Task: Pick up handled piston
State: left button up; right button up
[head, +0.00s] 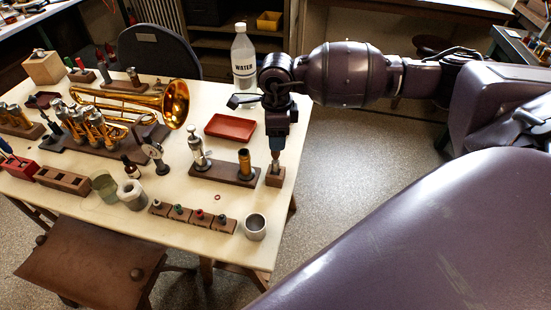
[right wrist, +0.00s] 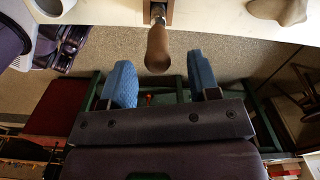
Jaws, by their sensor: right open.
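The handled piston (right wrist: 157,48) shows in the right wrist view as a rounded wooden handle on a short metal part, standing in a small wooden block (right wrist: 158,12). In the head view, the block (head: 275,178) sits at the table's right edge, and most of the piston is hidden by my gripper. My right gripper (head: 276,145) is directly above the block. In the right wrist view its two blue fingertips (right wrist: 162,75) are apart, one on each side of the handle's end, with a visible gap to each. My left gripper is out of view.
A wooden stand (head: 222,172) with a silver piston and a brass cylinder is just left of the block. A red tray (head: 230,127) and a water bottle (head: 243,55) are behind. A metal cup (head: 255,227) stands in front. The brass horn (head: 175,103) lies farther left.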

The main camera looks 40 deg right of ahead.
aim_at(276, 160)
notch_tip(276, 160, down, 4)
jog(key=shift+a+r, duration=0.1)
jog(key=shift+a, duration=0.05)
grip_shut()
dwell(0.3)
